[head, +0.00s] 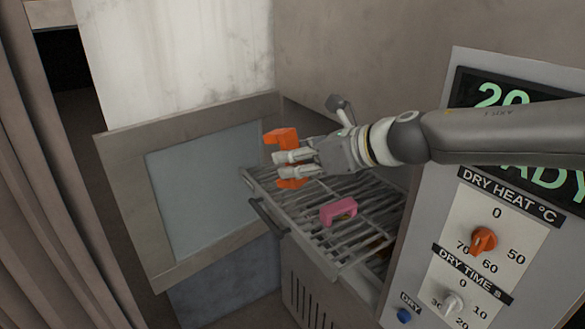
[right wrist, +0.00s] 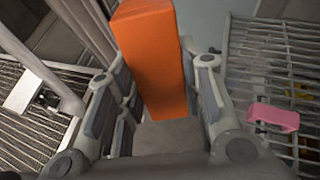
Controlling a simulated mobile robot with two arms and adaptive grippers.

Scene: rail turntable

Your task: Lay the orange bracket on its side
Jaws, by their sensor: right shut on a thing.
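The orange bracket (head: 282,137) is in my right gripper (head: 292,163), above the back left part of a wire rack (head: 365,190). My right gripper is shut on it, with fingers on both sides of its middle. In the head view its top end sticks out above the fingers and its lower end shows below them. The right wrist view shows the orange bracket (right wrist: 150,55) between the two fingers. Whether its lower end touches the rack is hard to tell. My left gripper is not in view.
A pink bracket-like piece (head: 338,211) lies on the rack, right of the gripper in the wrist view. An open door with a pale window (head: 205,190) stands at the left. A control panel with an orange knob (head: 483,241) stands at the right. The rack's front is clear.

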